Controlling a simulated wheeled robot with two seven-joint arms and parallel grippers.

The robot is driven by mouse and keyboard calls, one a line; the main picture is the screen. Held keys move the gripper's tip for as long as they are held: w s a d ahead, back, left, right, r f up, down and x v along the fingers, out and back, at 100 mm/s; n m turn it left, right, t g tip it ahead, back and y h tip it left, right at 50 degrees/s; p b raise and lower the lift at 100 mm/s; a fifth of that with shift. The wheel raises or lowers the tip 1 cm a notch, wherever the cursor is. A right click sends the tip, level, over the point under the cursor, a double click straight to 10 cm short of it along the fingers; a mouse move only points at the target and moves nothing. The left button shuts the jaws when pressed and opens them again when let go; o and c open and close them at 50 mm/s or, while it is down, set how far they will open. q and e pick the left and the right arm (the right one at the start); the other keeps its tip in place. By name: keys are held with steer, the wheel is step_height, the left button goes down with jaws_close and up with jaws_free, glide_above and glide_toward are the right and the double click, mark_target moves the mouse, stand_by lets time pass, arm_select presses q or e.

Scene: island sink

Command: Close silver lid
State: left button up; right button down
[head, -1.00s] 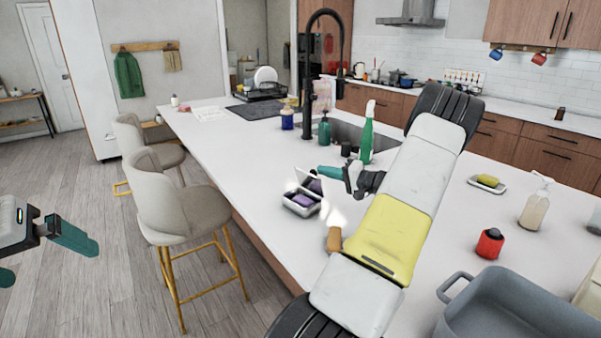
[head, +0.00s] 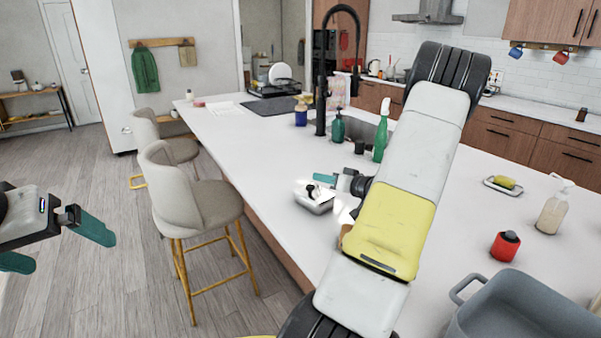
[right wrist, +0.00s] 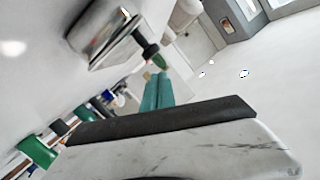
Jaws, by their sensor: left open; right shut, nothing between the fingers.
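The silver lidded box (head: 314,203) sits on the white island counter. Its lid now lies down over the top, and the purple contents are hidden. I cannot tell if it is fully flush. The box also shows in the right wrist view (right wrist: 106,36), seen at a steep tilt. My right gripper (head: 325,178) is shut and empty, its teal fingertips just above and behind the box; contact is unclear. Its shut fingers (right wrist: 157,90) show in the right wrist view. My left gripper (head: 55,245) is open and empty, left of the island above the floor.
A red jar (head: 505,246) and a grey pot (head: 525,310) are at the right. The counter left of the box is clear.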

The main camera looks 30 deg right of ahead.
mark_target(316, 199)
steer(key=shift+s+a+f, duration=0.15)
steer(key=shift+a+f, duration=0.35)
steer(key=shift+a, duration=0.05)
steer(key=shift+s+a+f, duration=0.15)
steer(key=shift+a+f, duration=0.3)
steer(key=shift+a, duration=0.05)
steer(key=shift+a+f, duration=0.1)
steer(key=shift+f, duration=0.05)
